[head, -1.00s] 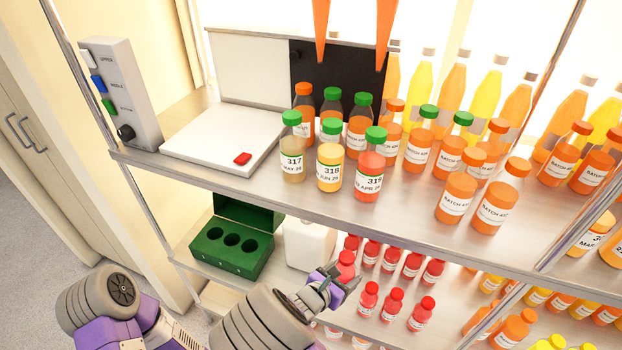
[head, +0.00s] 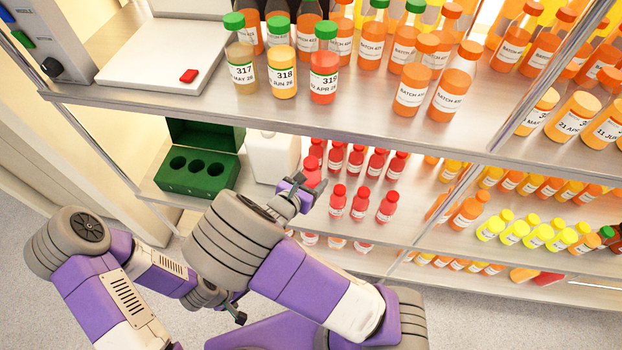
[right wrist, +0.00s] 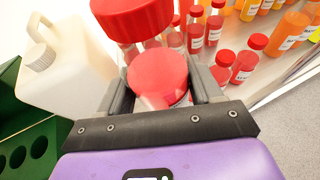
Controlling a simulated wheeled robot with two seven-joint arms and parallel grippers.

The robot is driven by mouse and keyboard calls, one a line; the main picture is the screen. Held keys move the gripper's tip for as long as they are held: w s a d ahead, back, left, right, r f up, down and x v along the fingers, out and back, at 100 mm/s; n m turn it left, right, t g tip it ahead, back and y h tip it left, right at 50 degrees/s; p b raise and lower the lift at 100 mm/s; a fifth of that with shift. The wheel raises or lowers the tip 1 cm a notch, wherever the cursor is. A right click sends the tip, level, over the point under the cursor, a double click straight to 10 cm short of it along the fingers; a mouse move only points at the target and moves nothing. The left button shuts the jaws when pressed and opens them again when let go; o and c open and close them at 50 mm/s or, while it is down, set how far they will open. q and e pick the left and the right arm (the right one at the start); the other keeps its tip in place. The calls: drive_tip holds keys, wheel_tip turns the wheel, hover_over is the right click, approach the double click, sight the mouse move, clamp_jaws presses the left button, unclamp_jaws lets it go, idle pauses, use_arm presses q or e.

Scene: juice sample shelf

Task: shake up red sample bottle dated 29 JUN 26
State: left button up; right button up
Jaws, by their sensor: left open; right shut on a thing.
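Several small red sample bottles (head: 360,204) with red caps stand on the middle shelf, and they also show in the right wrist view (right wrist: 242,62). Their label dates are too small to read. My right gripper (head: 302,190) is at the left end of this group. My left gripper (head: 228,308) is open and empty, low in front of the shelves, partly hidden by my arm.
A green rack with holes (head: 197,174) and a white jug (head: 272,158) stand left of the red bottles. Above are a white plate with a red button (head: 188,75) and larger juice bottles (head: 324,80). Yellow bottles (head: 515,232) stand to the right.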

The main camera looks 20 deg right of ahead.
drive_tip(key=s+d, duration=0.4)
drive_tip(key=d, duration=0.3)
drive_tip(key=w+a, duration=0.1)
drive_tip(key=a, duration=0.1)
drive_tip(key=w+a, duration=0.1)
drive_tip(key=a, duration=0.1)
drive_tip(key=w+a, duration=0.2)
drive_tip(key=a, duration=0.1)
drive_tip(key=shift+w, duration=0.1)
drive_tip(key=s+d, duration=0.4)
drive_tip(key=d, duration=0.3)
drive_tip(key=w+a, duration=0.1)
drive_tip(key=a, duration=0.1)
drive_tip(key=w+a, duration=0.1)
drive_tip(key=a, duration=0.1)
drive_tip(key=w+a, duration=0.2)
drive_tip(key=shift+a, duration=0.55)
drive_tip(key=shift+s+d, duration=0.1)
drive_tip(key=shift+d, duration=0.15)
